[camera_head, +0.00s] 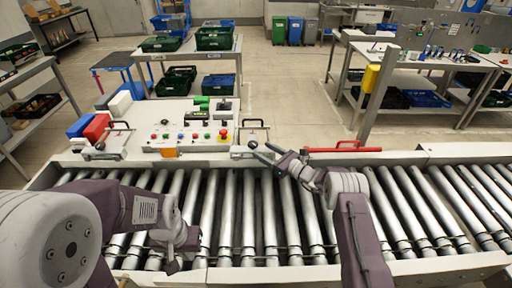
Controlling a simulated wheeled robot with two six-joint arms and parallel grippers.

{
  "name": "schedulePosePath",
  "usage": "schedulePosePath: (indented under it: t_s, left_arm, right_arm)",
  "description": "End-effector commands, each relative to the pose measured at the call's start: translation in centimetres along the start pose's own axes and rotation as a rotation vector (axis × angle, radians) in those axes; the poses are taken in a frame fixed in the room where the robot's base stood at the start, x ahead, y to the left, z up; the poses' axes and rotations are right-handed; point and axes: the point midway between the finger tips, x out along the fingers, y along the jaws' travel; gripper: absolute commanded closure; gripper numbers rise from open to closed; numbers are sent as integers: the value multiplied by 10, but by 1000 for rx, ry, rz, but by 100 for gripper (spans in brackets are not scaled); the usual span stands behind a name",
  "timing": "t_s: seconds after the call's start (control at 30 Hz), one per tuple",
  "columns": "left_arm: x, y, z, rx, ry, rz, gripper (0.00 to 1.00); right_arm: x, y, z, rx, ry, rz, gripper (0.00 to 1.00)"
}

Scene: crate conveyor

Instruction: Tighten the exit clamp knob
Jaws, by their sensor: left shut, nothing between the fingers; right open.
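A grey clamp-like fixture (243,152) sits on the conveyor's far rail, just left of my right gripper (263,150). My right gripper is open and points left over the far rail, with its fingertips close to that fixture. I cannot tell whether they touch it. A knob on the fixture is too small to make out. A similar fixture (100,154) sits further left on the same rail. My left gripper (172,266) is shut and empty, low over the rollers near the front rail, partly hidden by its own wrist.
The roller conveyor (232,215) crosses the foreground. A red-handled bar (345,149) lies along the far rail, right of my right gripper. Behind the rail stands a control panel (190,137) with coloured buttons.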

Motion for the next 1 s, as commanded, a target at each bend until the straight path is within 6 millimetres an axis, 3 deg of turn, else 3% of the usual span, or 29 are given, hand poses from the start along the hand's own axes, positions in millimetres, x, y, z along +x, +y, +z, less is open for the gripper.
schedulePosePath:
  t_s: [0.1,0.3,0.63,0.83,1.0]
  left_arm:
    - [-2,0,0,0,0,0,100]
    - [0,0,0,0,0,0,100]
    - [0,0,0,0,0,0,100]
    - [0,0,0,0,0,0,100]
    - [-8,0,-1,0,0,0,100]
  right_arm:
    - [24,1,0,-2,-1,2,41]
    - [45,1,-1,0,0,1,41]
    - [49,0,-1,1,1,-1,41]
    - [49,0,0,1,0,-1,96]
    - [50,1,4,4,-3,-18,100]
